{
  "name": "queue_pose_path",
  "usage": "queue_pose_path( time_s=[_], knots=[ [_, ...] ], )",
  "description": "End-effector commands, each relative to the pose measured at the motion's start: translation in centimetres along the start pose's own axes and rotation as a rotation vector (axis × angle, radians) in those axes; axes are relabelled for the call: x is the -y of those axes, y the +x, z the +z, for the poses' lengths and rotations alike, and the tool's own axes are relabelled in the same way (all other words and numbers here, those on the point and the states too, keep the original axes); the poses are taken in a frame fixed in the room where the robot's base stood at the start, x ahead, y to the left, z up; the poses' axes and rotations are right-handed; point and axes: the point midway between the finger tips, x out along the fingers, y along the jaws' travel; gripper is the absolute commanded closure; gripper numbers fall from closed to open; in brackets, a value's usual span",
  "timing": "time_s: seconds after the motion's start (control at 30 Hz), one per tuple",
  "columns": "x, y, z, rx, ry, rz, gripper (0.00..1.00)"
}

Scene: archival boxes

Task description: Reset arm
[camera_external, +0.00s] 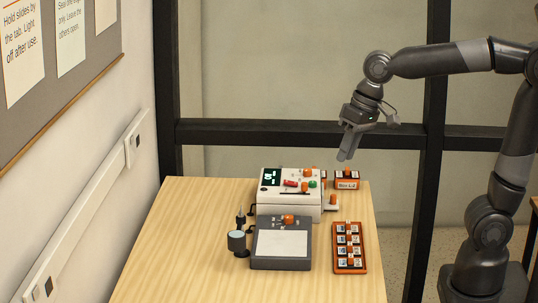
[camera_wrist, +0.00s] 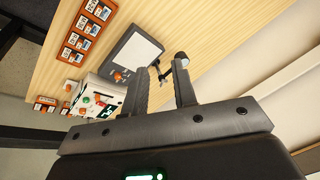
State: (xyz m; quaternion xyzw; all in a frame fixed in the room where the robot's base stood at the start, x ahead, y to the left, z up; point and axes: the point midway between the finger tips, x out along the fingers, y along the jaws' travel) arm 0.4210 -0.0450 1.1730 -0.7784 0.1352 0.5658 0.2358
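My gripper (camera_external: 346,154) hangs in the air above the back right edge of the table, near the white device. Its fingers point down in the external view. In the wrist view my gripper (camera_wrist: 162,64) has its two fingers apart, with nothing between them. The arm comes in from the right and is bent at the elbow.
The wooden table (camera_external: 170,240) holds a white device (camera_external: 266,205) with a lit display, a dark light panel (camera_external: 281,264), a small black stand (camera_external: 237,241), an orange slide tray (camera_external: 350,262) and a labelled orange box (camera_external: 346,185). The table's left side is clear.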

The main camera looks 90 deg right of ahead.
Motion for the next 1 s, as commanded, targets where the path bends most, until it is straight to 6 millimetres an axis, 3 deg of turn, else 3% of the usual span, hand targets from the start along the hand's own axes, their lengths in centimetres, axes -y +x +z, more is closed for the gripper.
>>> queue_pose_path(
  time_s=[0.03,0.2,0.43,0.63,1.0],
  knots=[
    [-0.3,-0.4,1.8,-0.019,-0.057,-0.007,0.75],
    [-1.3,-0.6,7.2,-0.078,-0.255,-0.014,0.75],
    [-2.9,0.3,12.5,-0.148,-0.47,-0.001,0.75],
    [-3.5,0.9,14.2,-0.173,-0.548,0.01,0.75],
    [-3.6,0.9,14.3,-0.173,-0.553,0.011,0.75]
  ],
)
